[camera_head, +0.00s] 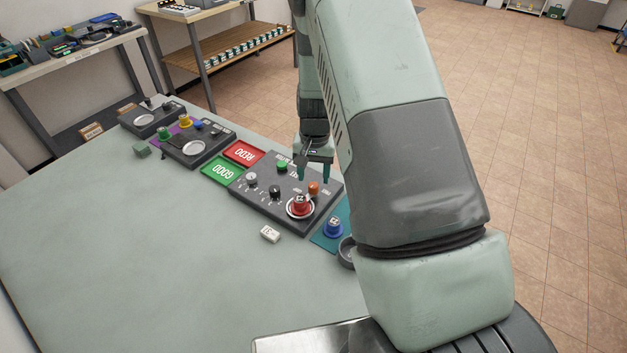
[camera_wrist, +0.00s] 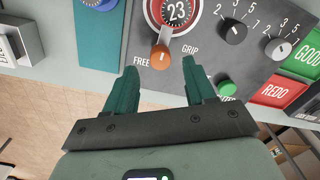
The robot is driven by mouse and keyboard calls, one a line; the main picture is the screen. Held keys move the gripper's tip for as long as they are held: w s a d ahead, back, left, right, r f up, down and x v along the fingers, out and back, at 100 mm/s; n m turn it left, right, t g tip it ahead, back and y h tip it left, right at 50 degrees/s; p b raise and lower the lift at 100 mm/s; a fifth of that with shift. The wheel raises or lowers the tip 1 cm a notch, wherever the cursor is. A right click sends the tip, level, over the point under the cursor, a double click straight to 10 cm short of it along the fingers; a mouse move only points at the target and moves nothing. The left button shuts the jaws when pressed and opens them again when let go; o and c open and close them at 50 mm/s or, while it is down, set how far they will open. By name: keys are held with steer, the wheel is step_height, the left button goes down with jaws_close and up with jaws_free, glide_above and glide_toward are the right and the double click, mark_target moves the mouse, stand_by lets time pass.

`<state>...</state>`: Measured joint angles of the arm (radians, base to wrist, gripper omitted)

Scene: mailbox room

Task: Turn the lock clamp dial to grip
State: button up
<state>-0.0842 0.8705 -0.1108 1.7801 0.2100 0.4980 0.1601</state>
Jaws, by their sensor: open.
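The orange clamp dial (camera_wrist: 160,57) is on the dark grey panel (camera_head: 268,212), between the FREE and GRIP labels, beside a red round lock holder. It also shows in the head view (camera_head: 313,188). A small pale mark is on the dial; I cannot tell which label it points at. A red lock marked 23 (camera_head: 301,202) sits in the holder, and its 23 face (camera_wrist: 177,11) shows in the wrist view. My gripper (camera_wrist: 161,62) is open and empty.
A green button (camera_head: 282,166) and two smaller knobs are on the panel. The red REDO tray (camera_head: 244,152) and green GOOD tray (camera_head: 222,171) lie left. A blue lock (camera_head: 333,227) stands right, and a white block (camera_head: 270,233) in front. The table's front left is clear.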

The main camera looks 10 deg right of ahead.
step_height(320, 180, up, 7)
stand_by(0.3)
steer(key=shift+r, duration=0.1)
step_height(320, 180, up, 11)
steer(key=t, duration=0.1)
glide_above(314, 185)
steer(key=s, duration=0.3)
steer(key=s+r+n+t, duration=0.2)
steer(key=s+r, duration=0.5)
steer(key=r, duration=0.3)
steer(key=s+r+n+t, duration=0.1)
steer(key=s+r, duration=0.2)
steer(key=s, duration=0.6)
steer(key=s+r+n+t, duration=0.1)
steer(key=s+r, duration=0.3)
steer(key=s, duration=0.6)
steer(key=shift+r+t, duration=0.25)
steer(key=shift+t, duration=0.05)
steer(key=shift+o, duration=0.2)
steer(key=shift+w, duration=0.1)
